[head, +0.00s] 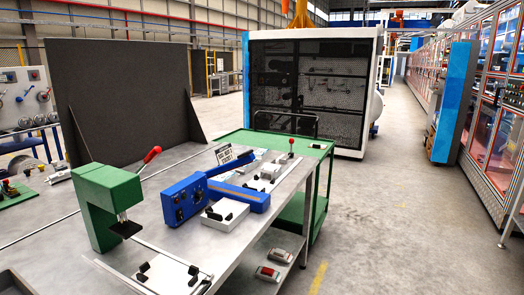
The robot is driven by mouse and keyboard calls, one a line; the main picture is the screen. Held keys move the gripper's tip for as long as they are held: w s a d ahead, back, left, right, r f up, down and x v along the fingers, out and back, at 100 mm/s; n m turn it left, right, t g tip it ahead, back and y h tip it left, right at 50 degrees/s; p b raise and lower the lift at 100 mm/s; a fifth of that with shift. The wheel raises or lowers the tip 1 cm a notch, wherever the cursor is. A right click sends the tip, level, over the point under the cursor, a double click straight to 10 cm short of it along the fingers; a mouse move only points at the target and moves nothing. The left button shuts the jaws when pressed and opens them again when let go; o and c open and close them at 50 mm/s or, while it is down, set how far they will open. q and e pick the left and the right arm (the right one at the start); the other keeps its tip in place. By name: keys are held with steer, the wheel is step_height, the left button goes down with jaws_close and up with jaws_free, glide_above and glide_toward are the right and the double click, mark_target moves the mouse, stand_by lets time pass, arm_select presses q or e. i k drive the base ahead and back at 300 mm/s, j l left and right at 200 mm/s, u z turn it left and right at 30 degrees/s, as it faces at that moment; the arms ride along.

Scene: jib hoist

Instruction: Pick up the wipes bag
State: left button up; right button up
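I cannot pick out the wipes bag with certainty. Pale, partly hidden items (255,157) lie at the far end of the grey metal workbench (150,205), behind the blue bench machine (185,198), and are too small to identify. Neither of my grippers shows in the head view.
A green press (98,200) with a red-knobbed lever stands on the bench, near white plates with black clamps (222,214). Two red-and-grey items (267,273) lie on the lower shelf. A green cart (318,185) stands behind. The floor (400,220) at right is clear.

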mark_target(261, 154)
steer(key=i+l, duration=0.2)
steer(key=l, duration=0.2)
steer(key=i+l, duration=0.2)
steer(key=l, duration=0.15)
steer(key=i+l, duration=0.2)
steer(key=l, duration=0.2)
steer(key=i+l, duration=0.2)
steer(key=l, duration=0.2)
steer(key=i+l, duration=0.2)
steer(key=l, duration=0.2)
steer(key=i+l, duration=0.2)
steer(key=l, duration=0.15)
